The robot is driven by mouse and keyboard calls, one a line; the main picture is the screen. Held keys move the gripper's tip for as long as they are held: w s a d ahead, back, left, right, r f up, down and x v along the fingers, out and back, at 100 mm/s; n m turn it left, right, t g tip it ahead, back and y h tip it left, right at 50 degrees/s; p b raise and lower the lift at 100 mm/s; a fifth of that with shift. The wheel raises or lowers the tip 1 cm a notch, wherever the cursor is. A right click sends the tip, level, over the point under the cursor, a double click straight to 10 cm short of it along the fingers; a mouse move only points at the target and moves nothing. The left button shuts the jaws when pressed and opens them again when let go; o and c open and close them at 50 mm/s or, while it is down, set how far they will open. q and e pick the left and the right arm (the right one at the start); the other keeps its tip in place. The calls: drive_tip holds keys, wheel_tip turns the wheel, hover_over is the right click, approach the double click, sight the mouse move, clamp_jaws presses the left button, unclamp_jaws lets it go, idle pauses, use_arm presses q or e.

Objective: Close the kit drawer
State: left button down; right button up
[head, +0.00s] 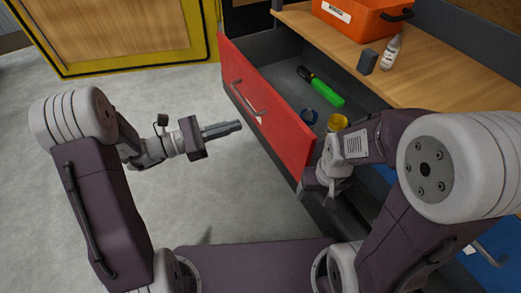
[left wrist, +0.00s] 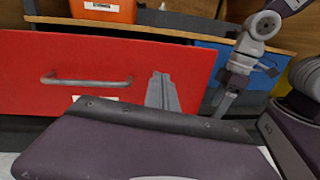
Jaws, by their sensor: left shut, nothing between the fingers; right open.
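The kit drawer (head: 265,105) has a red front and stands pulled out from the bench in the head view. Its grey bar handle (head: 248,98) is on the front. The red front (left wrist: 45,85) and handle (left wrist: 87,80) also show in the left wrist view. My left gripper (head: 238,126) is shut and empty, in front of the drawer face and apart from the handle, to its lower left in the head view. My right gripper (head: 322,192) is open near the drawer's near end; my arm partly hides it.
On the wooden bench top (head: 420,80) are an orange case (head: 360,16), a white bottle (head: 391,52) and a dark block (head: 367,62). Grey floor lies clear at left.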

use_arm(q)
drive_tip(key=w+a+f+n+t+b, duration=0.1)
drive_tip(key=a+f+n+t+b, duration=0.2)
drive_tip(key=f, duration=0.7)
drive_tip(key=g+b, duration=0.1)
drive_tip(key=b, duration=0.2)
approach(270, 126)
drive_tip(key=shift+y, duration=0.4)
drive_tip(key=x, duration=0.6)
drive_tip(key=shift+r, duration=0.2)
drive_tip(key=shift+w+d+r, duration=0.1)
drive_tip(key=shift+w+d, duration=0.1)
drive_tip(key=shift+d, duration=0.2)
use_arm(e)
wheel_tip(270, 126, down, 9)
use_arm(q)
drive_tip(key=shift+d, duration=0.1)
use_arm(e)
drive_tip(key=shift+s+r, duration=0.1)
